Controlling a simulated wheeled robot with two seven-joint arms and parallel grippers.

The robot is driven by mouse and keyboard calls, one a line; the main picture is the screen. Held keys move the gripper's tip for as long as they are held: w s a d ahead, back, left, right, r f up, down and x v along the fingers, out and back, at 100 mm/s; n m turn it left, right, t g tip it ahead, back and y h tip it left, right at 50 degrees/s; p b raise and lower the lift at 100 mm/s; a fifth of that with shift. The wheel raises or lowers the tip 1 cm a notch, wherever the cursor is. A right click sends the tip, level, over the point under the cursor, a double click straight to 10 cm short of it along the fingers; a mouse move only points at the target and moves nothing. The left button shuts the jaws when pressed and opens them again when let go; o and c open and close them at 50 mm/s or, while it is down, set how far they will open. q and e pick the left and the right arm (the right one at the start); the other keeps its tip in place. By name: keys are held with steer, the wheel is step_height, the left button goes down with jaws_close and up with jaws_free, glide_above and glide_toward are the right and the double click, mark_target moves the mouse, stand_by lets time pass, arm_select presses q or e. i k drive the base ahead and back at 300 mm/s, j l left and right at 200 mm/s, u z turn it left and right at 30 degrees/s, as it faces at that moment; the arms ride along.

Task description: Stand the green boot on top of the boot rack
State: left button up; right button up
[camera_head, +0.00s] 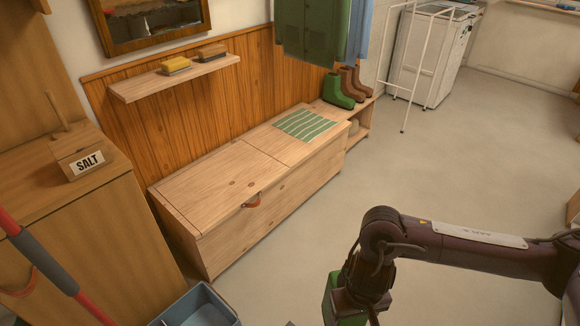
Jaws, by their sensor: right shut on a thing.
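My right gripper (352,308) is low at the bottom of the view, in front of the bench. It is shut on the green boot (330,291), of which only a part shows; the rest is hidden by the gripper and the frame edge. The boot rack (366,124) is a low wooden stand at the far end of the bench, well away from the gripper. On its top stand another green boot (336,92) and brown boots (358,84), side by side. My left gripper is not in view.
A long wooden bench (222,176) with a striped green mat (304,124) and a leather pull (251,203) runs along the wall. Green clothing (312,30) hangs above it. A white rack (420,70) stands beyond. A blue-grey bin (200,308) sits at bottom left. The floor to the right is clear.

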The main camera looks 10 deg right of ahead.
mark_target(328, 110)
steer(key=i+l+z, duration=1.05)
steer(key=i, duration=0.3)
steer(key=i+l+z, duration=0.2)
steer(key=i, duration=0.3)
steer(key=i+l+z, duration=0.15)
steer(key=i, duration=0.3)
steer(key=i+l+u, duration=0.1)
steer(key=i, duration=1.35)
steer(key=i+u, duration=0.4)
steer(key=i+l+u, duration=0.15)
steer(key=u, duration=0.3)
steer(key=i+l+u, duration=0.25)
steer(key=i+u, duration=0.15)
steer(key=i+l+u, duration=0.1)
steer(key=u, duration=0.35)
steer(key=i+l+u, duration=0.2)
steer(key=u, duration=0.2)
steer(key=i+l+u, duration=0.2)
steer(key=u, duration=0.25)
steer(key=i+l+u, duration=0.15)
steer(key=l+u, duration=0.25)
steer(key=j, duration=0.15)
